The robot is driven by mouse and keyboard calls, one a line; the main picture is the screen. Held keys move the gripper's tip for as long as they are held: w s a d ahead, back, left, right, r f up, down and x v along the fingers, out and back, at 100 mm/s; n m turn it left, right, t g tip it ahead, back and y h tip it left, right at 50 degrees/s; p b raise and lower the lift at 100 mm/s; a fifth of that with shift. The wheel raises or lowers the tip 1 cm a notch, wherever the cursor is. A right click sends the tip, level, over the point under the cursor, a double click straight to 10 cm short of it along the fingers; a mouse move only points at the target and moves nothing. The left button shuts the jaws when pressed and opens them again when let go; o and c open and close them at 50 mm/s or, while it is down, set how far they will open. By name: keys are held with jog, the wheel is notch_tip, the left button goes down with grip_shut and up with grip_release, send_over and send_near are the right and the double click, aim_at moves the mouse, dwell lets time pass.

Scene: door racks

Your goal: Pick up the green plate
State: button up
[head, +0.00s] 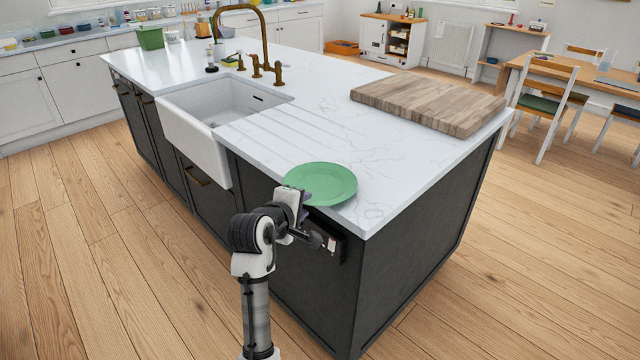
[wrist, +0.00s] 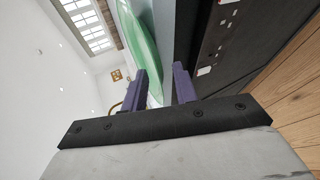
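The green plate (head: 320,183) lies flat on the white marble worktop (head: 385,165) at the near edge of the island, its rim at or slightly past that edge. My gripper (head: 304,203) is at the plate's near rim, by the worktop edge. In the wrist view, my gripper (wrist: 161,78) is open, with its two purple fingers apart. The green plate (wrist: 139,45) shows edge-on there, with its rim in line with the gap between the fingertips. I cannot tell whether either finger touches it.
A dark panel with pale marks (head: 326,240) sits on the island's side close to my gripper. A white sink (head: 215,108) with a brass tap (head: 262,35) is further left. A wooden board (head: 428,100) lies at the right. The worktop around the plate is clear.

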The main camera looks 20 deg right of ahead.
jog(key=shift+w+d+f, duration=0.1)
jog(key=shift+w, duration=0.05)
grip_shut()
dwell(0.4)
